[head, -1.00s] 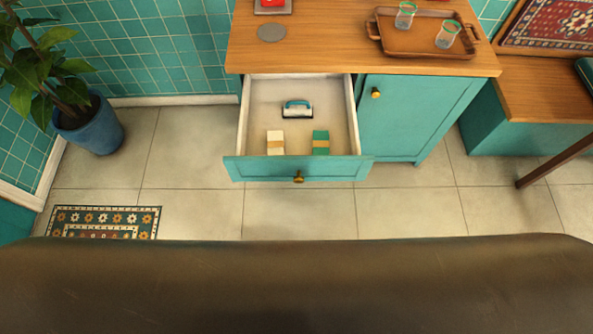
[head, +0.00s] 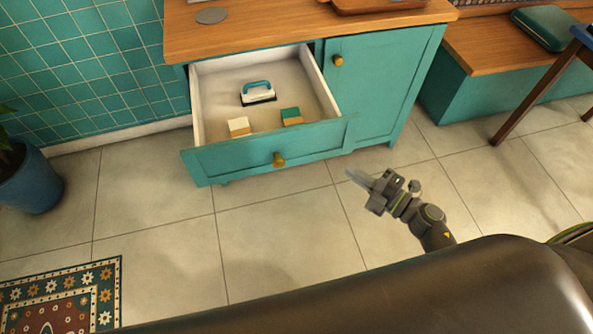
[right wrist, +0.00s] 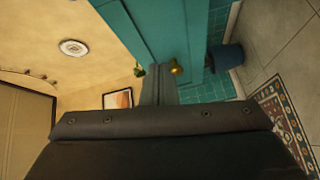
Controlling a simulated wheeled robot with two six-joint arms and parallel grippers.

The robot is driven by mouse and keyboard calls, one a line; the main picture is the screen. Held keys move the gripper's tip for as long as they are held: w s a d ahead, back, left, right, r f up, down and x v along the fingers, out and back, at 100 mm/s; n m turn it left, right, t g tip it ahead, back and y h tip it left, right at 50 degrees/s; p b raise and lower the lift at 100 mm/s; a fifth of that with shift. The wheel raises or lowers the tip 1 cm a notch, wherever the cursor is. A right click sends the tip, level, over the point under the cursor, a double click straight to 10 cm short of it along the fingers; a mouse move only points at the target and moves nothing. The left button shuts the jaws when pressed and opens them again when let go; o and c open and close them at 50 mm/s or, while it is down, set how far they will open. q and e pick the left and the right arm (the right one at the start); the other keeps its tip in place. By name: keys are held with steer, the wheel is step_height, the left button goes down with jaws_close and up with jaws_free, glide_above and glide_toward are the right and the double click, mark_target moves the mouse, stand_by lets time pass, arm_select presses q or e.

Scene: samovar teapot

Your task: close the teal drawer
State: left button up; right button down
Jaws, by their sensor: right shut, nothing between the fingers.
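The teal drawer (head: 235,158) is pulled out of the cabinet, with its front panel and brass knob (head: 279,160) facing me. Inside lie a blue-handled brush-like item (head: 258,96), a cream block (head: 239,126) and a green-and-tan block (head: 291,117). My right gripper (head: 354,176) is shut and empty, over the floor to the right of the drawer front, apart from it in the picture. In the right wrist view, its fingers (right wrist: 160,84) appear close to a brass knob (right wrist: 176,68) against teal; I cannot tell the gap. My left gripper is not in view.
The cabinet door (head: 385,85) right of the drawer is closed. A teal bench (head: 462,100) stands further right. A blue plant pot (head: 28,182) and a patterned rug (head: 100,290) are at left. The tiled floor before the drawer is clear.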

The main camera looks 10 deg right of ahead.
steer(key=s+a+n+g+y+b, duration=0.1)
steer(key=s+a+n+g+y, duration=0.1)
steer(key=a+n, duration=0.15)
steer(key=n, duration=0.1)
glide_toward(288, 144)
steer(key=a, duration=0.4)
steer(key=w, duration=0.4)
steer(key=shift+a+f, duration=0.1)
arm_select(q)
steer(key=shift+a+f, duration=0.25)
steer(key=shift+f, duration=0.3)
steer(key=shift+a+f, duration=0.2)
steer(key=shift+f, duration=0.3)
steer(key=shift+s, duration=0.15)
arm_select(e)
steer(key=shift+w, duration=0.1)
